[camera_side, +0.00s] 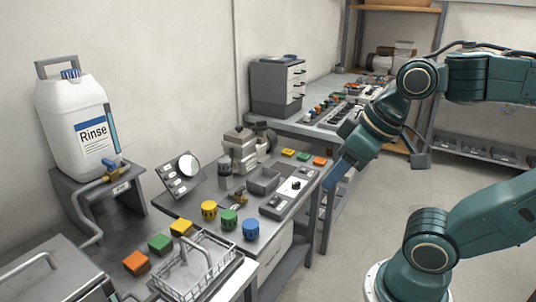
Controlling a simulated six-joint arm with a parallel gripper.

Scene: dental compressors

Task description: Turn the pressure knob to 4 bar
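No part is clearly marked as the pressure knob. A tilted grey panel (176,178) at the bench's back left carries a round white dial (188,165) and several small white parts; no reading is legible. A small black knob (296,185) sits on a pale plate at the bench's right. A yellow knob (209,210), a green knob (228,220) and a blue knob (250,229) stand in a row at the front. My gripper (336,183) hangs at the bench's right edge, apart from the dial panel and coloured knobs. Its fingers are too small and dark to read.
A white Rinse canister (75,125) stands on a grey stand at left. A wire basket (195,265) is in front. Open floor lies at right.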

